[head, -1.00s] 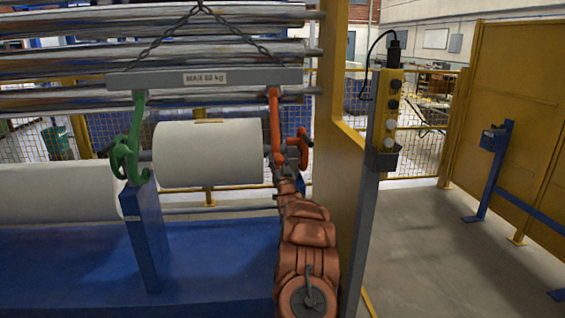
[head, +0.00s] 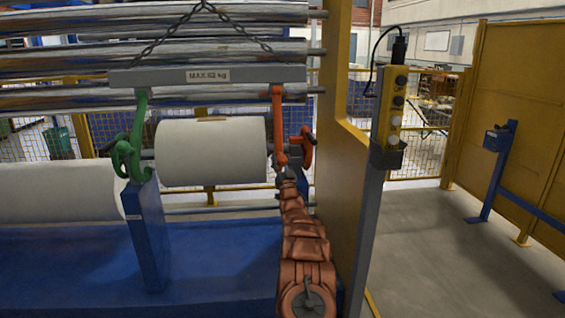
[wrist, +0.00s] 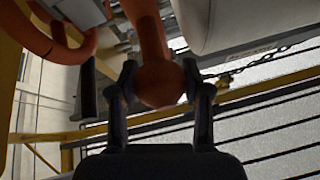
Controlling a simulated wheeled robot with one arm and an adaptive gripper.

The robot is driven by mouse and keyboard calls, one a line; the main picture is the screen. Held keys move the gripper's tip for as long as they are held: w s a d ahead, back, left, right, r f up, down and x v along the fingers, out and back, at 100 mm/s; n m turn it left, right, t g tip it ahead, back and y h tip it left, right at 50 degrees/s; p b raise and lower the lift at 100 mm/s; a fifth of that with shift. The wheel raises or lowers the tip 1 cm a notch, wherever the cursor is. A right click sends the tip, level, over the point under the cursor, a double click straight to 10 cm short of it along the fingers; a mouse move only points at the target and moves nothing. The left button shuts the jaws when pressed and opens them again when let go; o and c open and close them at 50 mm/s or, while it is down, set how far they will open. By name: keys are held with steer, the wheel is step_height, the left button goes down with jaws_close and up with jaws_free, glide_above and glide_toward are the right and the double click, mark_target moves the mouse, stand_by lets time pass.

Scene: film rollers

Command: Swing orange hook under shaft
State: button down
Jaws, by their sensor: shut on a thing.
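The orange hook (head: 279,122) hangs from the right end of the grey lifting beam (head: 240,76). In the wrist view the rounded lower end of the orange hook (wrist: 160,84) sits between the two fingers of my gripper (wrist: 161,92), which is shut on it. My gripper (head: 287,176) is small and partly hidden by my arm in the head view. The shaft (head: 270,150) shows as a short grey stub at the white roll's right end, just behind the hook. I cannot tell whether hook and shaft touch.
A white roll (head: 212,152) hangs below the beam, with a green hook (head: 128,155) at its left end. A yellow post (head: 345,180) and control box (head: 391,105) stand close right of my arm. A blue support (head: 147,235) stands left.

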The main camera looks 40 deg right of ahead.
steer(key=shift+f, duration=0.15)
steer(key=c, duration=0.5)
jaws_free()
steer(key=shift+w, duration=0.15)
steer(key=shift+d, duration=0.1)
steer(key=shift+f, duration=0.1)
steer(key=shift+v, duration=6)
